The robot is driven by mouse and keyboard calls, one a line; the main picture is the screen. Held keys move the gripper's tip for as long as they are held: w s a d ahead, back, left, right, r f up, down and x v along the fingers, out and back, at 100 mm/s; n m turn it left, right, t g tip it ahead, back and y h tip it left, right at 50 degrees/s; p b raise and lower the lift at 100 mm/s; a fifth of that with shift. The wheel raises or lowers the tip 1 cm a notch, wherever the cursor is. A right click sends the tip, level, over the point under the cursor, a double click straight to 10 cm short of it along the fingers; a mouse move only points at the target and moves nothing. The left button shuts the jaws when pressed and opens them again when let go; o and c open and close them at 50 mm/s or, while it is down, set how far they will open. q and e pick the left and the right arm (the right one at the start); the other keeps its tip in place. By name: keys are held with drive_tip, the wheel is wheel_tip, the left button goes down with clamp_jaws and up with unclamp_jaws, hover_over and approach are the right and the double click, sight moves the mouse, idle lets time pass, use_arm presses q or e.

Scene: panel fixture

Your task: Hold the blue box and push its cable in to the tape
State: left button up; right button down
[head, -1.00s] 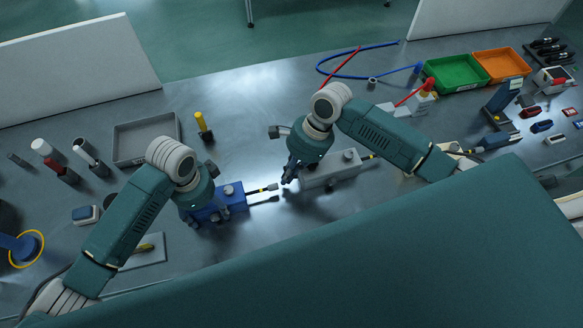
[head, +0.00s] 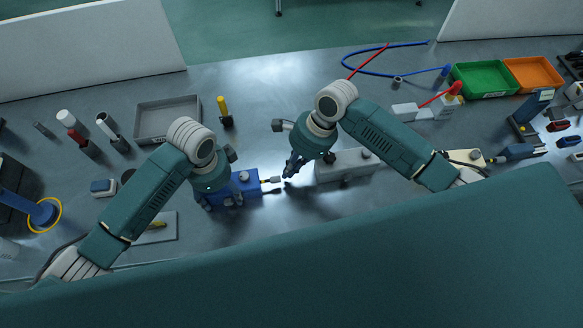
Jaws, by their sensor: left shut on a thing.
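The blue box (head: 243,182) sits on the bench left of centre, partly hidden by my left arm. My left gripper (head: 213,197) is at its left side and shut on it; its fingers are mostly hidden. A short cable comes out of the box's right side and ends in a grey plug (head: 274,180). The yellow tape (head: 263,182) on the cable shows close to the box wall. My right gripper (head: 289,171) is just right of the plug, very close to it; I cannot tell whether they touch or how far its fingers are apart.
A grey box (head: 345,165) stands right of my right gripper. Green (head: 484,80) and orange (head: 533,75) bins stand at the back right.

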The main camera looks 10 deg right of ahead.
drive_tip(key=v, duration=1)
drive_tip(key=s+d+f+m+y, duration=0.1)
drive_tip(key=s+d+f+m+t+y, duration=0.1)
drive_tip(key=y, duration=0.1)
drive_tip(key=s+d+f+m+t+y, duration=0.1)
drive_tip(key=d, duration=0.1)
drive_tip(key=shift+s+f+y, duration=0.15)
drive_tip(key=shift+f+y, duration=0.2)
drive_tip(key=shift+y, duration=0.05)
drive_tip(key=x, duration=0.9)
drive_tip(key=shift+a+f, duration=0.2)
drive_tip(key=shift+a, duration=0.05)
